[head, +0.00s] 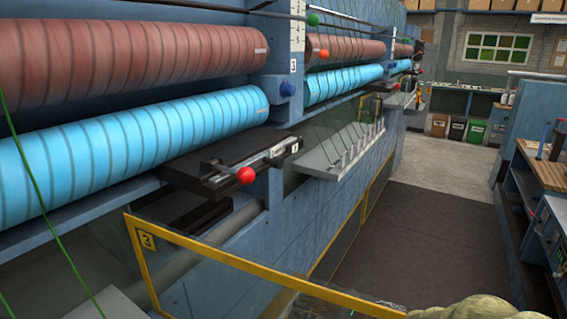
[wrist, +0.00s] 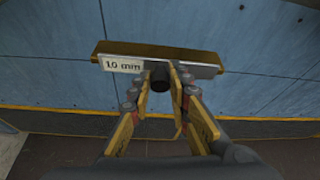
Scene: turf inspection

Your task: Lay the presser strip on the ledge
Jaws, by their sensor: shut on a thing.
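In the wrist view my gripper (wrist: 162,78) is shut on the black stub of a short brass-and-metal bar (wrist: 155,49) with a "1.0 mm" label. This bar is probably the presser strip. It is held crosswise in front of the blue machine panel, and I cannot tell whether it touches anything. My gripper does not show in the head view. There a dark ledge (head: 190,172) juts out below the blue roller and carries a metal clamp bar (head: 250,165) with a red ball knob. A grey ledge (head: 315,163) with several upright fins lies farther along. Which ledge is meant is unclear.
A yellow-framed guard (head: 240,265) marked 3 stands in front of the machine. Brown (head: 130,52) and blue (head: 130,140) rollers run above the ledges. Green yarns hang at the left. The dark aisle floor (head: 430,235) is clear; a bench (head: 545,175) stands right.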

